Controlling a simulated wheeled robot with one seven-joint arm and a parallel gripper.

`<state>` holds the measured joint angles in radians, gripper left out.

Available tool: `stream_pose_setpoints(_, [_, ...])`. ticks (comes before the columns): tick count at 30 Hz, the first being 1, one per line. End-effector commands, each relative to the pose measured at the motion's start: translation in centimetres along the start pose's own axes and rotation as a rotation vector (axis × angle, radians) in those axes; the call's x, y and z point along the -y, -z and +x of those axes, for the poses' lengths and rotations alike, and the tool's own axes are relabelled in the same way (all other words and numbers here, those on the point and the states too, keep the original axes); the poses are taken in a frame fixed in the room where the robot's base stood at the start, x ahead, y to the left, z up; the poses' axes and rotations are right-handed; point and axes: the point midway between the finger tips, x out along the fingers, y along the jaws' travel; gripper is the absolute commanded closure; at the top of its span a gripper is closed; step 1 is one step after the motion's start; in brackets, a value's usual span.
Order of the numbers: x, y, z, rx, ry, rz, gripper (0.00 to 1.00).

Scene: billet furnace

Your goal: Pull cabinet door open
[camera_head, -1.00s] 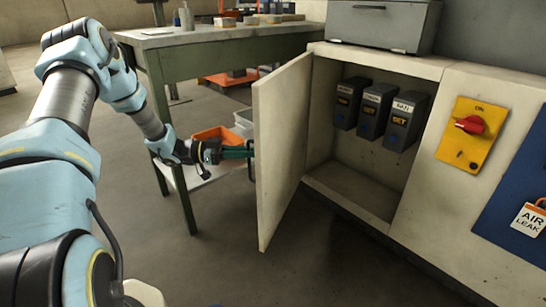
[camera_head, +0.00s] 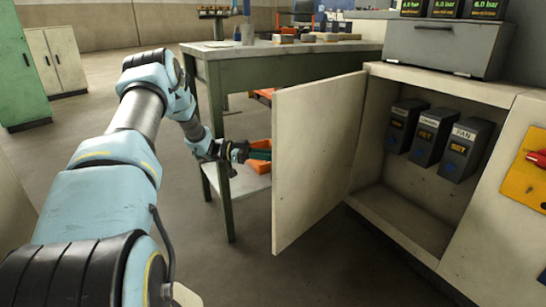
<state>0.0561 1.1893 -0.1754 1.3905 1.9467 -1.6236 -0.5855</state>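The cream cabinet door (camera_head: 315,150) stands swung wide out from the cabinet (camera_head: 405,235), with its inner face toward me. Several dark switch units show in the open compartment, among them one labelled FAN (camera_head: 465,148). My gripper (camera_head: 262,155) is at the door's free left edge, on the outer side. Its fingertips are partly hidden behind the door, and the door's handle is hidden too. I cannot tell whether the fingers are shut on the handle.
A green workbench (camera_head: 225,95) with small items stands just behind my gripper and the door. An orange bin (camera_head: 261,145) sits on its lower shelf. A grey case (camera_head: 440,45) rests on the cabinet top. Floor is clear in front of the door.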

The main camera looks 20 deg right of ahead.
Motion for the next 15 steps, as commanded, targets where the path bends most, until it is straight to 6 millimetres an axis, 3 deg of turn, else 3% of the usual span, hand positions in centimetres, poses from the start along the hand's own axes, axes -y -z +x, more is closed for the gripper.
stream_pose_setpoints(1, [0.00, -0.02, 0.00, 0.001, 0.000, 0.000, 0.82])
stream_pose_setpoints(8, [0.00, -0.01, 0.04, 0.000, 0.000, 0.000, 0.56])
stream_pose_setpoints(15, [0.01, 0.00, 0.04, 0.000, 0.000, 0.000, 0.56])
